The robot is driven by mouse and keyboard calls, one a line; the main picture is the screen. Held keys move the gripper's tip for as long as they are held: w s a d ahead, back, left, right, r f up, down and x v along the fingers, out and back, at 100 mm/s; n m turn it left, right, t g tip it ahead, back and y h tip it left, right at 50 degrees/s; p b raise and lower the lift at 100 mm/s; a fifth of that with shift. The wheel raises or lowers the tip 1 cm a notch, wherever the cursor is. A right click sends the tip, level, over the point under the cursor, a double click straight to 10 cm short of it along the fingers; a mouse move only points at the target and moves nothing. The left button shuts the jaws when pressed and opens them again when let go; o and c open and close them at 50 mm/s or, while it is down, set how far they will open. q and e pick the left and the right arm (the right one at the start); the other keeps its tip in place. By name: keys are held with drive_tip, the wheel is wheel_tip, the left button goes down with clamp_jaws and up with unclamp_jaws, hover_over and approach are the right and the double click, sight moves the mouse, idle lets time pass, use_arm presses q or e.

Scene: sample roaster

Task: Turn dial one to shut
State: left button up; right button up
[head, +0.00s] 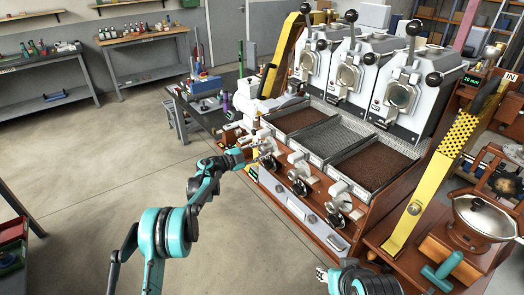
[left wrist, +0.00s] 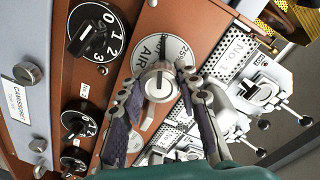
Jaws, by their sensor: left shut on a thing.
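My left gripper (head: 250,155) is at the leftmost dials on the roaster's wooden front panel. In the left wrist view its two fingers (left wrist: 165,92) stand on either side of a round silver dial knob (left wrist: 158,84), shut on it. The knob sits on a pale round plate (left wrist: 150,52) marked AIR, with 25% beside it. The fingers and knob hide the plate's lower part, so a shut mark cannot be read.
A black numbered dial (left wrist: 92,33) is close beside the held knob. Further knobs (head: 297,170) line the panel to the right. Cooling trays with brown beans (head: 375,167) lie above. A yellow chute (head: 430,175) slopes at the right. Open floor (head: 110,170) is on the left.

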use_arm(q)
drive_tip(key=shift+n, duration=0.5)
idle(0.3)
drive_tip(key=o, duration=1.2)
drive_tip(key=shift+f, duration=0.1)
drive_tip(key=f+v, duration=0.1)
drive_tip(key=v, duration=1.1)
drive_tip(key=shift+r, duration=0.35)
drive_tip(key=shift+w, duration=0.15)
